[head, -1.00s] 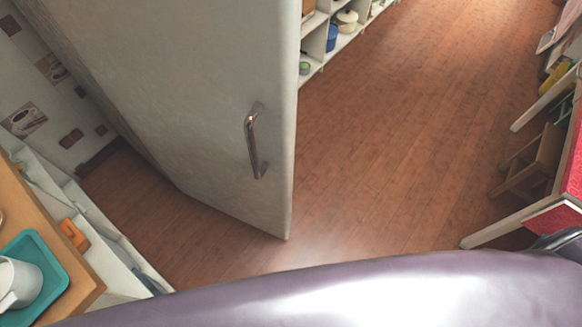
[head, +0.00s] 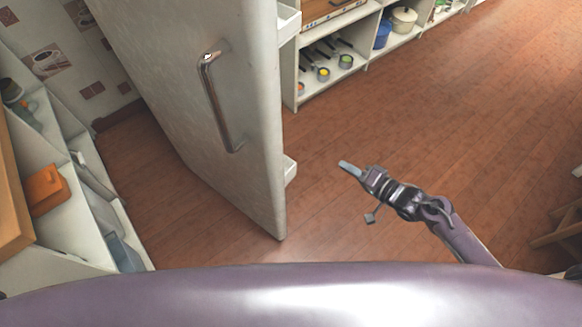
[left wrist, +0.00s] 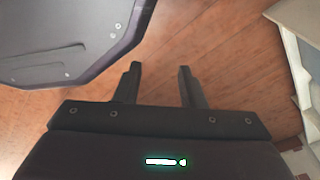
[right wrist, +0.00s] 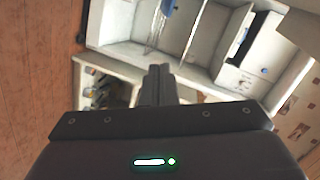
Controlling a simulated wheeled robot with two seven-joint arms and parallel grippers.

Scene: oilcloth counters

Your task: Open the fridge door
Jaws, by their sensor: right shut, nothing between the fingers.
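The fridge door (head: 190,110) stands ajar at the left of the head view, pale grey, with its free edge towards the right. Its shiny bar handle (head: 218,105) is on the outer face, with nothing touching it. White door shelves (head: 290,172) show past the edge. My right gripper (head: 346,166) is shut and empty, to the right of the door edge and apart from it in the picture. In the right wrist view its fingers (right wrist: 158,75) are together before a white shelved interior (right wrist: 200,30). My left gripper (left wrist: 158,82) is open and empty over the floor, outside the head view.
A low white shelf unit (head: 375,45) with pots and utensils stands behind the door. White shelving (head: 75,235) with an orange item (head: 45,190) is at the left. A wooden stool (head: 560,230) shows at the right edge.

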